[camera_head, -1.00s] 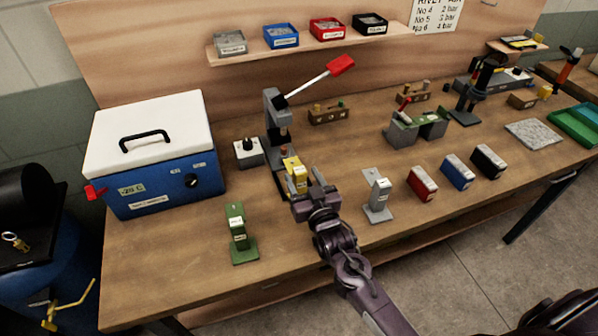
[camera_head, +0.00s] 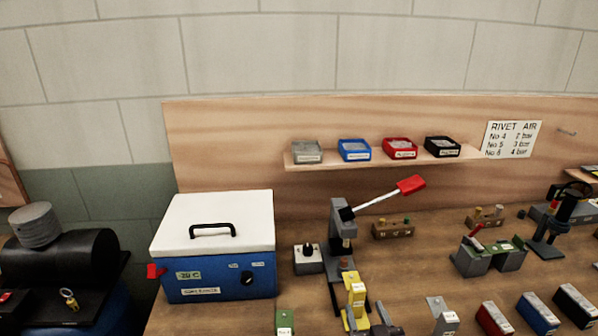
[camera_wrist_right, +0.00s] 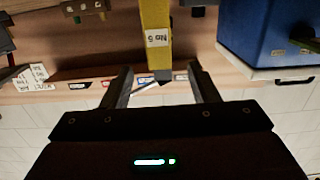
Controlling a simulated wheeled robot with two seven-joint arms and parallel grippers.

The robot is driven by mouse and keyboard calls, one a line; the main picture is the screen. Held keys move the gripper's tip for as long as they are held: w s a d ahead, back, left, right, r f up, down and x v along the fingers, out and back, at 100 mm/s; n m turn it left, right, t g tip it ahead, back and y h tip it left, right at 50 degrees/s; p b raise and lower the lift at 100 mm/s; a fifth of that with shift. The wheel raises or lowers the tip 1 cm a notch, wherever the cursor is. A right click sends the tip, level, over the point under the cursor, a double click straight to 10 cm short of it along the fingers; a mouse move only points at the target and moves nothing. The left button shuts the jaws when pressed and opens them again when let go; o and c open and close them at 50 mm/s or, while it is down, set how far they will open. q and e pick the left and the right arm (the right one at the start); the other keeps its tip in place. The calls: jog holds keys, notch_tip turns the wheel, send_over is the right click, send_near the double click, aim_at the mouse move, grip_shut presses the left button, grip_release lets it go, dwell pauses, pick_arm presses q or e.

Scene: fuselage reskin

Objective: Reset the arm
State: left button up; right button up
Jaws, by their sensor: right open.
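My right gripper (camera_head: 382,318) shows at the bottom edge of the head view, just in front and to the right of a yellow block (camera_head: 357,300). In the right wrist view the gripper (camera_wrist_right: 162,72) is open, with its two fingers apart. The yellow block, labelled "No 5" (camera_wrist_right: 157,38), shows between the fingers; I cannot tell whether it lies between the tips or beyond them. No contact is visible. Most of my right arm is below the head view. My left gripper is not in view.
A lever press (camera_head: 341,225) with a red handle stands behind the yellow block. A blue cold box (camera_head: 221,285) is to the left. A green block (camera_head: 285,322) and a grey block (camera_head: 441,318) stand on either side. A shelf (camera_head: 300,164) holds several bins.

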jog(key=s+f+g, duration=0.1)
jog(key=s+g, duration=0.1)
jog(key=s, duration=0.1)
jog(key=s+f+g, duration=0.1)
jog(key=s+g, duration=0.2)
jog(key=s+f+g, duration=0.1)
jog(key=s+g, duration=0.2)
jog(key=s, duration=0.1)
jog(key=shift+n, duration=0.4)
jog(key=s+d+r+g, duration=0.15)
jog(key=s+g, duration=0.45)
jog(key=s, duration=0.6)
notch_tip(320, 180, down, 30)
jog(key=s+n+g, duration=0.1)
jog(key=s+d+f, duration=0.1)
jog(key=s+f, duration=0.8)
jog(key=s, duration=0.1)
jog(key=s+d+f+g+h+b, duration=0.1)
jog(key=s+d+f, duration=0.1)
jog(key=s+f, duration=0.8)
jog(key=shift+s+d+f, duration=0.15)
jog(key=shift+d+f, duration=0.1)
jog(key=shift+f, duration=0.05)
